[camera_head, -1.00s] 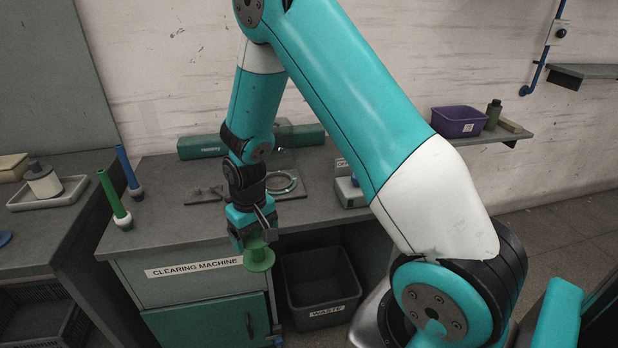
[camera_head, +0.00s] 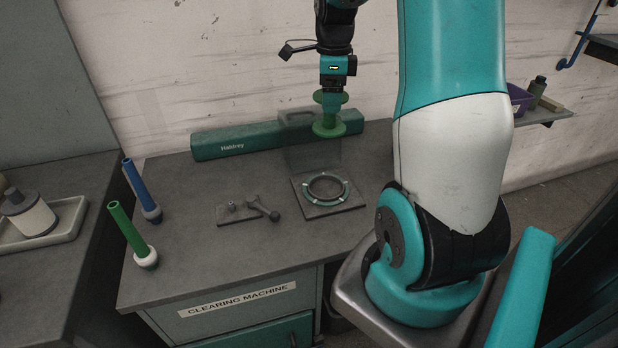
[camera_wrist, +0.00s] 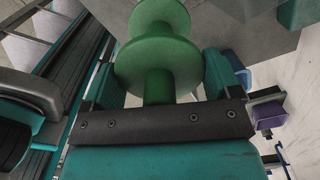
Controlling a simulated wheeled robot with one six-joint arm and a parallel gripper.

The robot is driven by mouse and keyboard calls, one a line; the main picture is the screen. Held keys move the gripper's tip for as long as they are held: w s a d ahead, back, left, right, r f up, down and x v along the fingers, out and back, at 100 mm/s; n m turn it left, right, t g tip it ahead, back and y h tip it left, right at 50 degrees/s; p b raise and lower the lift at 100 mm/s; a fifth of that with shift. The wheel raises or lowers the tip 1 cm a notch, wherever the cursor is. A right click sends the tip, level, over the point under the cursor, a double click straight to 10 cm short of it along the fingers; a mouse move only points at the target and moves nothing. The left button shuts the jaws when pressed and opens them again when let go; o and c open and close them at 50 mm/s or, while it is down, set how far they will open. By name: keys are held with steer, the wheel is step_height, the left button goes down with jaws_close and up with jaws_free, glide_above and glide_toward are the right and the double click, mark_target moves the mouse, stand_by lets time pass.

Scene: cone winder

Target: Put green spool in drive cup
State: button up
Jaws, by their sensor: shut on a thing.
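The green spool (camera_head: 330,125) has two wide flanges and hangs upright under my gripper (camera_head: 331,97). My gripper is shut on it, and it is held in the air above the back of the bench. In the wrist view the green spool (camera_wrist: 158,60) sits between the fingers, with its near end hidden by the gripper (camera_wrist: 158,95). The drive cup (camera_head: 327,188) appears to be the ring on a square dark plate on the bench, with a clear guard standing behind it. The ring is empty. The spool is above and behind it, apart from it.
A long green housing (camera_head: 240,138) runs along the back of the bench. A small lever fixture (camera_head: 248,209) lies left of the ring plate. A green peg (camera_head: 129,232) and a blue peg (camera_head: 140,188) stand at the left edge. The front bench top is clear.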

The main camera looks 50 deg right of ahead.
mark_target(330, 124)
steer(key=shift+d+f, duration=0.1)
steer(key=shift+f, duration=0.2)
step_height(330, 124, down, 19)
steer(key=shift+p, duration=0.8)
steer(key=shift+f, duration=0.1)
steer(key=o, duration=0.8)
step_height(330, 124, up, 12)
steer(key=shift+w+r+b, duration=0.1)
steer(key=shift+r+b, duration=0.05)
steer(key=shift+b, duration=0.7)
steer(key=a+r+n+t+y, duration=0.1)
steer(key=a+r+n, duration=0.3)
steer(key=a+n, duration=0.65)
steer(key=a+r+n+y, duration=0.1)
steer(key=a+r+n, duration=0.45)
steer(key=a, duration=0.85)
steer(key=s+a+r+n+g+y, duration=0.1)
steer(key=s+a+r+n+y, duration=0.1)
steer(key=s+a+n, duration=1.2)
steer(key=s+n, duration=0.1)
steer(key=n, duration=0.4)
steer(key=shift+r+n, duration=0.3)
steer(key=shift+r, duration=0.05)
